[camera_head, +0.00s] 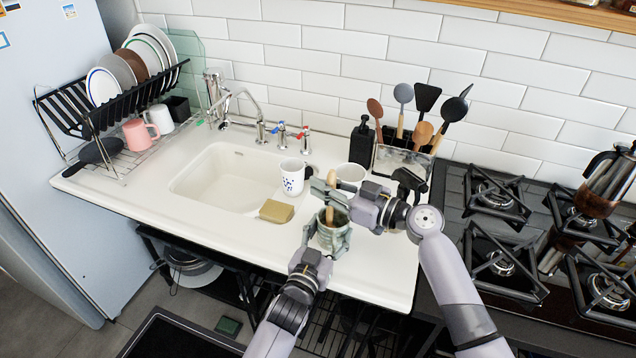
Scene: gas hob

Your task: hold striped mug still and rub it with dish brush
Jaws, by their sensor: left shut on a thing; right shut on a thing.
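The striped mug (331,237) stands at the front of the white counter, right of the sink; its stripes are hard to make out at this size. My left gripper (333,240) is shut around it from the front, and its fingers cover much of the mug's sides. My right gripper (329,192) is above the mug, shut on the dish brush (330,209), whose wooden handle shows upright between the fingers. The brush's lower end is down at or inside the mug's mouth; its head is hidden, so I cannot tell whether it touches the wall.
A white mug with dark spots (292,177) and a tan sponge (276,211) are left of my grippers, by the sink (222,181). A white cup (350,174), a black soap bottle (362,143) and a utensil holder (402,160) stand behind. The gas hob (497,262) is right.

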